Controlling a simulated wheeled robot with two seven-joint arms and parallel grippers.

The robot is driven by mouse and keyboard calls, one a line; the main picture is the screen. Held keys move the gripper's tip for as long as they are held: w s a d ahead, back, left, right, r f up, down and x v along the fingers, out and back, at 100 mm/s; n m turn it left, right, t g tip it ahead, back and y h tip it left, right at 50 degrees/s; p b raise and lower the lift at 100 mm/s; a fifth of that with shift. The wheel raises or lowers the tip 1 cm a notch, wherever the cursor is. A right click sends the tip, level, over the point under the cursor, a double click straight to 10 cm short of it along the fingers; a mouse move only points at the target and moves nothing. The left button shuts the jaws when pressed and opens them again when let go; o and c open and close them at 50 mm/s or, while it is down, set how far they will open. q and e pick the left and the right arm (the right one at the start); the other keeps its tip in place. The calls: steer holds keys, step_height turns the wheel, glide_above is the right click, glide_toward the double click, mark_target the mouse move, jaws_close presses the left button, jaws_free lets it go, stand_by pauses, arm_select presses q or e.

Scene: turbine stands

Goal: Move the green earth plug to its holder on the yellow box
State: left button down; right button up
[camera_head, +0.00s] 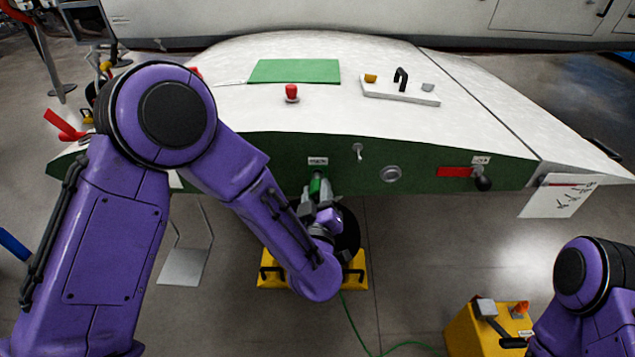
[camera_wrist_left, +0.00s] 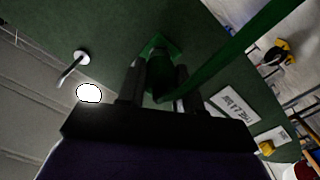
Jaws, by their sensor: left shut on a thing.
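The green earth plug (camera_head: 316,187) is at the front of the dark green panel (camera_head: 260,150), below a small white label. My left gripper (camera_head: 320,200) is shut on it. In the left wrist view the plug (camera_wrist_left: 160,76) sits between the two dark fingers of the gripper (camera_wrist_left: 158,88), against a green square fitting on the panel. A thick green cable leads from it toward the upper right. A yellow box (camera_head: 462,335) with a small orange part on top stands at the lower right. I cannot make out its plug holder. My right arm reaches in beside this box; its gripper is unclear.
A yellow base (camera_head: 355,275) with black handles lies on the floor behind my left arm. A green cable (camera_head: 365,345) runs along the floor toward the lower right. A lever (camera_head: 358,151), a round socket (camera_head: 390,174) and a black knob (camera_head: 483,183) are on the panel.

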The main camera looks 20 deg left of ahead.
mark_target(317, 196)
arm_select(q)
steer(key=shift+s, duration=0.1)
steer(key=shift+v, duration=1.4)
